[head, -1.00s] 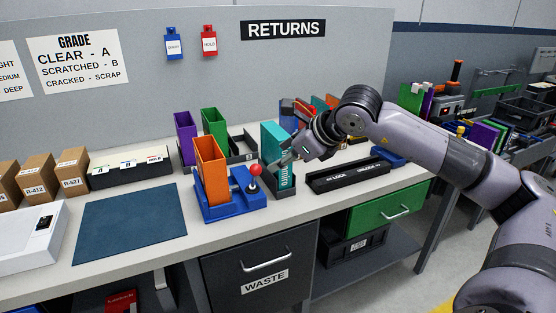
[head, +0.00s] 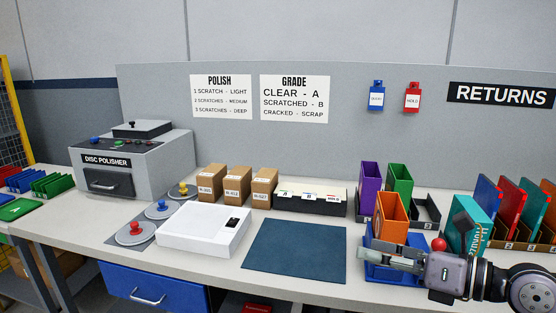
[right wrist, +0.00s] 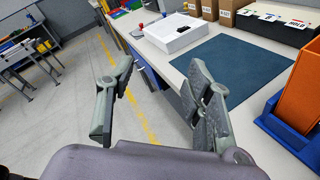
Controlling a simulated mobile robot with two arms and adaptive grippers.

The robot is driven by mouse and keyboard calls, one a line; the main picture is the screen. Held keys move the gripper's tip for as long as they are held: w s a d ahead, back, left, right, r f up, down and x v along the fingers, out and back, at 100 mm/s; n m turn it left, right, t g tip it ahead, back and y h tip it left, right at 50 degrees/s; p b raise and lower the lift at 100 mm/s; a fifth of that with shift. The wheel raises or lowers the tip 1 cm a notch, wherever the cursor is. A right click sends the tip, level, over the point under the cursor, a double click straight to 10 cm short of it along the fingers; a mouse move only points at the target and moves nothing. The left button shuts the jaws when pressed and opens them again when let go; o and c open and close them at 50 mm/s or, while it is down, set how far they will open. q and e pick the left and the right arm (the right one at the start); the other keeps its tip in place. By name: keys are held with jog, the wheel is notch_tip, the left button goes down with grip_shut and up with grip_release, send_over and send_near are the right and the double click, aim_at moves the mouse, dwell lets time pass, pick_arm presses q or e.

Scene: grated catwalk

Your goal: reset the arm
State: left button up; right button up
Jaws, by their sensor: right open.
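My right arm comes in from the lower right of the head view. Its gripper (head: 372,256) is open and points left, in front of the orange bin (head: 390,219) and the blue base (head: 373,272), partly covering the base. In the right wrist view the two fingers of my right gripper (right wrist: 158,78) stand wide apart with nothing between them. Beyond them I see floor and the bench edge. My left gripper is in neither view.
A dark blue mat (head: 294,251) lies bare on the bench. Left of it are a white box (head: 203,232), cardboard boxes (head: 237,185) and the disc polisher (head: 130,163). A teal case (head: 468,226) and a red ball knob (head: 438,244) are near my right arm.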

jog(key=s+d+f+m+t+h, duration=0.1)
jog(key=d+f+m+t+h, duration=0.3)
jog(key=m, duration=0.7)
jog(key=s+d+f+m+h, duration=0.1)
jog(key=d+f+m+h, duration=0.1)
jog(key=f+m+h, duration=0.7)
jog(key=s+d+f+m+t+h, duration=0.1)
jog(key=d+f+m+h, duration=0.2)
jog(key=m, duration=1.1)
jog(key=s+a+f+m+g+y, duration=0.1)
jog(key=s+a+f+g, duration=0.1)
jog(key=s+f+g, duration=0.35)
jog(key=s+a+f+m+g+y, duration=0.2)
jog(key=s+a+f, duration=0.1)
jog(key=s+f, duration=0.5)
jog(key=s+a+f+m+g+y, duration=0.15)
jog(key=s+f+g, duration=0.3)
jog(key=s, duration=0.45)
notch_tip(320, 180, down, 25)
jog(key=s+p, duration=0.1)
jog(key=p, duration=0.1)
jog(key=s+d+f+g+p, duration=0.1)
jog(key=s+d+f+g, duration=0.1)
jog(key=s+f, duration=1.2)
jog(key=s+h, duration=0.1)
jog(key=s, duration=0.1)
jog(key=shift+s+d+f+p, duration=0.15)
jog(key=shift+s+d+p, duration=0.15)
jog(key=shift+s+d, duration=0.1)
